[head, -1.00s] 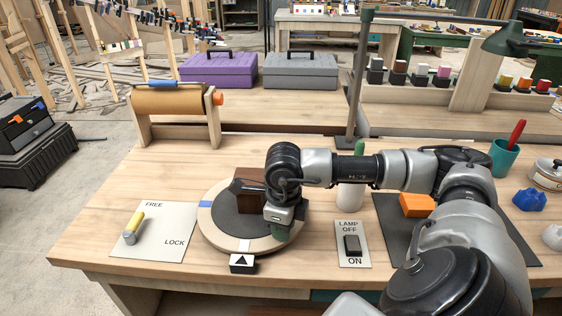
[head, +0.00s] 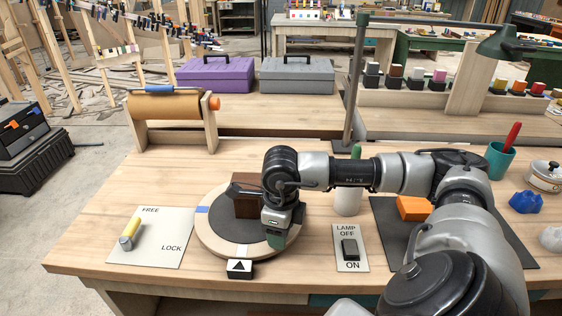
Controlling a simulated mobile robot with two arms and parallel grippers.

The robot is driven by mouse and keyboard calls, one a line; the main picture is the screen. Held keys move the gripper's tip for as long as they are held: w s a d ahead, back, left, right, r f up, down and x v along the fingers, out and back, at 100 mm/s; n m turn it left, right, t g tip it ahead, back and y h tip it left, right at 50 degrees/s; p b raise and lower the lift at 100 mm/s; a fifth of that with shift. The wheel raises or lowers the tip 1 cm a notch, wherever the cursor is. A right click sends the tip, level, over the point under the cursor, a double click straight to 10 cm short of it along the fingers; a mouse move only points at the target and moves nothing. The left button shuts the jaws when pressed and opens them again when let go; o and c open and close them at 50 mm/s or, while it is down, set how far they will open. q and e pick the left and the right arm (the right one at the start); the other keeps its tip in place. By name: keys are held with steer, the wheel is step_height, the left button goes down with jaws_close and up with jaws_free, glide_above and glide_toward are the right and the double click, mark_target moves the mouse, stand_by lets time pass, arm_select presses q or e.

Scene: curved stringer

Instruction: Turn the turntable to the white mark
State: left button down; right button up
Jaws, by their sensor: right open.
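The round turntable (head: 211,235) has a pale wooden rim and a dark grey top. Its white mark (head: 241,250) is at the front, facing the arrow on the black-and-white pointer block (head: 239,268). A blue mark (head: 203,210) is on the rim's left. A brown block (head: 246,207) stands on the turntable, partly hidden by my arm. My right gripper (head: 277,240) is open and points down over the turntable's front right; I cannot tell whether it touches the top. My left gripper is out of view.
Left of the turntable is a FREE/LOCK plate (head: 172,222) with a yellow-handled lever (head: 131,233), its handle tipped towards FREE. A lamp switch (head: 349,249) is to the right. An orange block (head: 413,208) lies on a dark mat behind my arm. A paper roll (head: 165,106) stands at the back.

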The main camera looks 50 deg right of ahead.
step_height(320, 180, up, 11)
steer(key=shift+p, duration=0.3)
steer(key=shift+f, duration=0.15)
stand_by(0.5)
